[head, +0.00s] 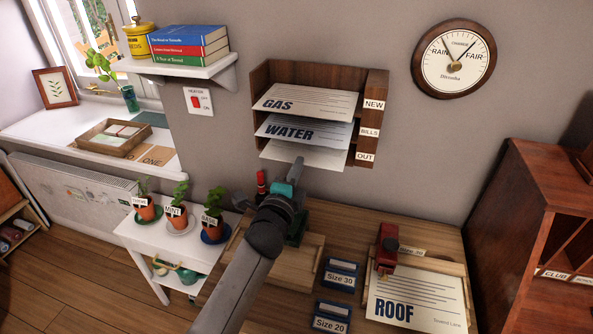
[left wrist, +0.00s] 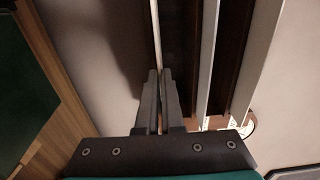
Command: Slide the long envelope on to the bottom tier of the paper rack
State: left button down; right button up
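The paper rack (head: 376,90) is a dark wood, three-tier rack on the wall, with tabs reading NEW, BILLS and OUT. A plain pale envelope (head: 303,154), which I take for the long one, lies at its bottom tier, beside the OUT tab, with its front part sticking out. In the left wrist view its thin white edge (left wrist: 156,35) runs to between my fingertips. My left gripper (head: 298,165) is at its front edge, with its fingers (left wrist: 159,73) nearly together on it. How far back it reaches is hidden. My right gripper is not in view.
GAS (head: 305,101) and WATER (head: 303,131) envelopes lie in the tiers above. Below is a wooden desk (head: 355,228) with a ROOF sheet (head: 418,298), a red device (head: 387,248) and blue size boxes (head: 340,275). A shelf with books (head: 190,45) is at left.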

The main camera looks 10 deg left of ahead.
pick_arm(q)
jog(key=shift+w+b, duration=0.45)
jog(key=shift+w, duration=0.7)
jog(key=c, duration=1)
grip_release()
jog(key=shift+s, duration=0.1)
jog(key=shift+s+a+p, duration=0.15)
jog(key=shift+s+p, duration=0.4)
jog(key=shift+s, duration=3.25)
jog(key=shift+s+a+p, duration=0.1)
jog(key=shift+s+p, duration=0.4)
jog(key=shift+s, duration=3.25)
